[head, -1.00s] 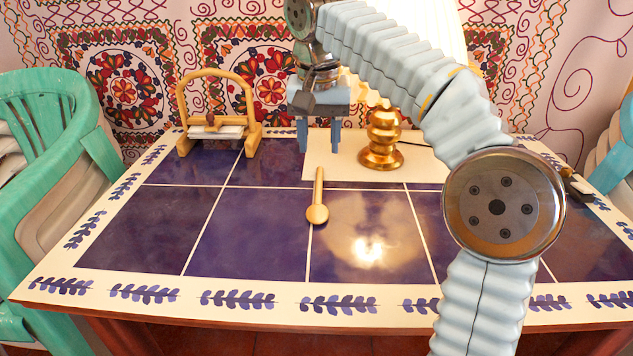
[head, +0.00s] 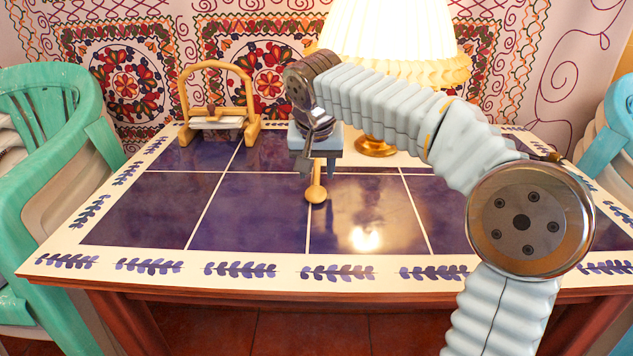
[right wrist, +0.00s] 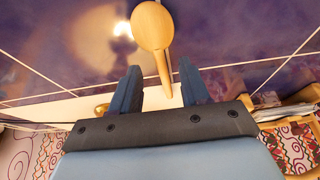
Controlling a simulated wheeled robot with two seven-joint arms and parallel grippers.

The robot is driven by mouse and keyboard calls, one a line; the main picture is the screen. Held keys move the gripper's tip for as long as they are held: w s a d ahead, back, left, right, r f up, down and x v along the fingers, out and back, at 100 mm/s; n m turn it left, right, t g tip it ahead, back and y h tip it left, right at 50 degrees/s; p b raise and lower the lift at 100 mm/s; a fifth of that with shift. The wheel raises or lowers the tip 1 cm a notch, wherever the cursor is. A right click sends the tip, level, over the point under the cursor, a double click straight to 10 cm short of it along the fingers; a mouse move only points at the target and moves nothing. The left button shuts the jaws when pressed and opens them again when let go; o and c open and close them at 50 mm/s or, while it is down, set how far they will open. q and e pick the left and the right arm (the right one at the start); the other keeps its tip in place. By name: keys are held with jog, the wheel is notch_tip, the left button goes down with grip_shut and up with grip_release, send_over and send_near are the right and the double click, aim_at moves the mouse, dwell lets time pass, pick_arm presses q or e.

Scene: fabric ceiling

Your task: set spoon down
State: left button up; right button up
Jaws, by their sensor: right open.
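The wooden spoon (head: 316,194) lies on the blue tiled table top, its round bowl towards the front and its handle pointing back. My right gripper (head: 318,164) is above the handle end, and its fingers partly hide the handle. In the right wrist view the spoon's bowl (right wrist: 151,27) lies beyond the fingertips, and the handle runs back between the two open fingers (right wrist: 159,75). Clear gaps show on both sides of the handle, so the fingers do not grip it. My left gripper is not in view.
A wooden arched stand (head: 253,120) is at the back left of the table (head: 150,210). A lit lamp with a gold base (head: 376,146) stands behind my right arm. Stacked green chairs (head: 60,130) are on the left. The table's front and left are clear.

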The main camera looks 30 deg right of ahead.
aim_at(317, 176)
jog(key=x, duration=0.2)
jog(key=shift+w+f, duration=0.1)
jog(key=shift+f, duration=0.2)
grip_shut()
